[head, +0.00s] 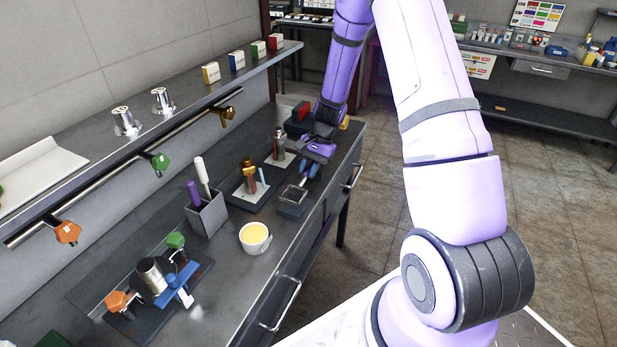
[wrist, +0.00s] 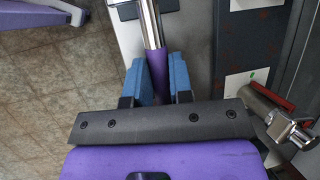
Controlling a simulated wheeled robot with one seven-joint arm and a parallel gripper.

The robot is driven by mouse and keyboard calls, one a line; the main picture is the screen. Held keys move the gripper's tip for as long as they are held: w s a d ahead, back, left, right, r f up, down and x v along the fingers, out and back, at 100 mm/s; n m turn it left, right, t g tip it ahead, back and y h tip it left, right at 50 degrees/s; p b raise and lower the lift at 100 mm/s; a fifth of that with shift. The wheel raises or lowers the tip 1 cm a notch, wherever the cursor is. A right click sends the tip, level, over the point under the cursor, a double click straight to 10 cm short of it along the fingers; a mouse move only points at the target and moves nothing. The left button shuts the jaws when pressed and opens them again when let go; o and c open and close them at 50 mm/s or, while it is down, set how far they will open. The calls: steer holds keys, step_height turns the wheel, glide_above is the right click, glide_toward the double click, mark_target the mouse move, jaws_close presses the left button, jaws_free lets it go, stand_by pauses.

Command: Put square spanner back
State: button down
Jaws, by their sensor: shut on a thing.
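My gripper (head: 309,170) is above the far right part of the bench. In the wrist view its blue fingers (wrist: 161,80) are shut on a tool with a purple handle (wrist: 157,68) and a steel shaft (wrist: 151,25). I take this tool to be the square spanner; its tip does not show clearly. In the head view the fingers mostly hide it. A small dark open box (head: 291,207) stands just below and in front of the fingers. A grey holder (head: 208,217) nearer me holds a purple-handled and a white-handled tool upright.
A cup of yellow contents (head: 255,238) stands near the bench's front edge. Brass fittings (head: 249,176) and steel fittings (head: 279,143) stand on mats beyond. A valve assembly with a blue handle (head: 177,287) lies nearest. A shelf (head: 190,93) runs along the wall.

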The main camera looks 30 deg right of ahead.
steer(key=shift+w+d, duration=0.2)
steer(key=shift+w, duration=0.2)
steer(key=shift+s+f, duration=0.1)
steer(key=shift+f, duration=1.75)
steer(key=c, duration=1)
jaws_free()
steer(key=shift+f, duration=0.1)
